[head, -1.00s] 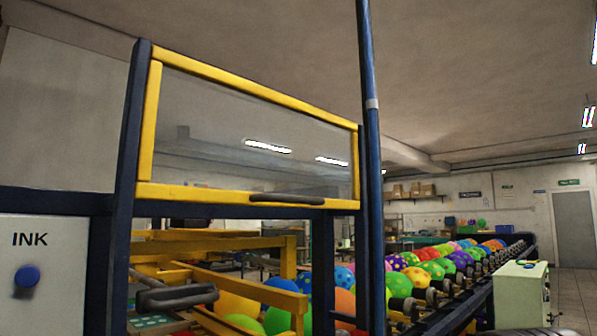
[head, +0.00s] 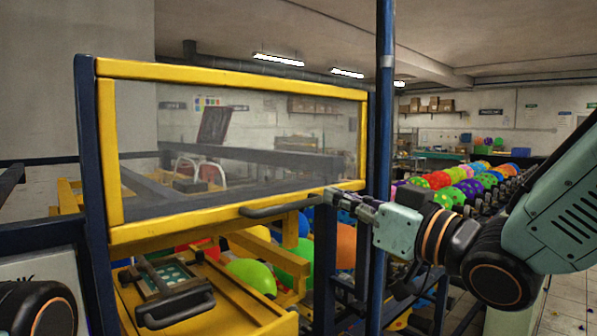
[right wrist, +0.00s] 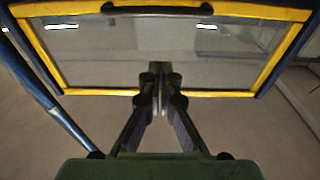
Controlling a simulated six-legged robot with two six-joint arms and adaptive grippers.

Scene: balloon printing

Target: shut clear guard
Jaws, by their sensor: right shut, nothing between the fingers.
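The clear guard (head: 235,130) is a see-through panel in a yellow frame, up near the top of its dark blue posts. A dark handle (head: 272,210) runs along its bottom bar. Open space shows below that bar. My right gripper (head: 335,197) is shut and empty at the handle's right end; I cannot tell whether it touches. In the right wrist view, its closed fingers (right wrist: 158,78) overlap the guard panel (right wrist: 95,45), with the handle (right wrist: 157,8) at the top edge. My left gripper is not in view.
A yellow carriage with a dark-handled plate (head: 175,285) sits below the guard. A blue pole (head: 385,110) stands just right of the guard, close to my right gripper. Colourful balloons lie on a conveyor (head: 470,185) behind. A grey ink panel (head: 70,275) is at lower left.

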